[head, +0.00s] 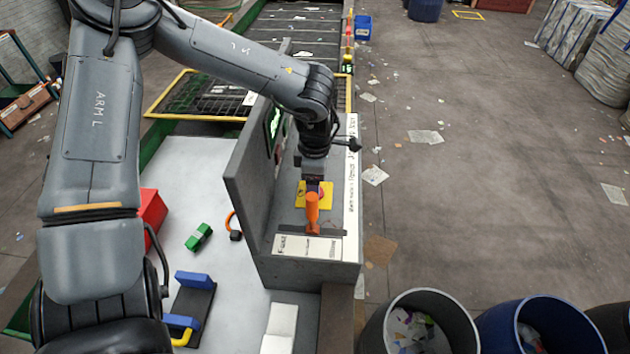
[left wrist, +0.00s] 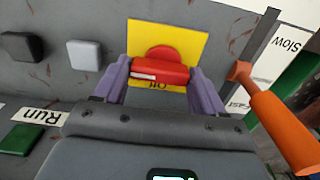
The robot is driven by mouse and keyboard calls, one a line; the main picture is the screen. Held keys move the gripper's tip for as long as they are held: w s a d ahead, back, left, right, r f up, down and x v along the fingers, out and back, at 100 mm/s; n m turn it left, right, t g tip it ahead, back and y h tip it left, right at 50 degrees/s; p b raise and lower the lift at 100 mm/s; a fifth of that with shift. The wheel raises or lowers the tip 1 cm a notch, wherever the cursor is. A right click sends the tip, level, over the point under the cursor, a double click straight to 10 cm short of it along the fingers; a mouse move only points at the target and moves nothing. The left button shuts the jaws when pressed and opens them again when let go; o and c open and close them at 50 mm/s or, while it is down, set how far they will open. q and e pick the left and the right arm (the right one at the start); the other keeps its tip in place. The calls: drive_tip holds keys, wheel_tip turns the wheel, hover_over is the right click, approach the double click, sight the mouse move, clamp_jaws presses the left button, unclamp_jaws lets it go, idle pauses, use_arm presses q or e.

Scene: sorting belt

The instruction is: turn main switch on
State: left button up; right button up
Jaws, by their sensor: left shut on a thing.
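The main switch is a red rotary handle (left wrist: 160,70) on a yellow plate (left wrist: 192,42) on the grey control console. A white mark shows on the handle's left part, and the lettering "Off" is partly visible below it. My left gripper (left wrist: 158,84) has its purple-grey fingers on either side of the handle and is shut on it. In the head view the left gripper (head: 313,184) reaches down to the yellow plate (head: 325,206), mostly hiding the switch. My right gripper is in neither view.
An orange lever (left wrist: 276,122) with "Slow" and "Fast" labels stands close to the right of the gripper; it also shows in the head view (head: 312,207). A green button (left wrist: 20,140), a "Run" label, a white button (left wrist: 83,54) and a black button (left wrist: 20,46) lie left.

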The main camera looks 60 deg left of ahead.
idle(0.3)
use_arm(q)
drive_tip(key=o, duration=1)
drive_tip(key=shift+o, duration=0.2)
wheel_tip(320, 180, up, 11)
drive_tip(key=shift+p, duration=0.4)
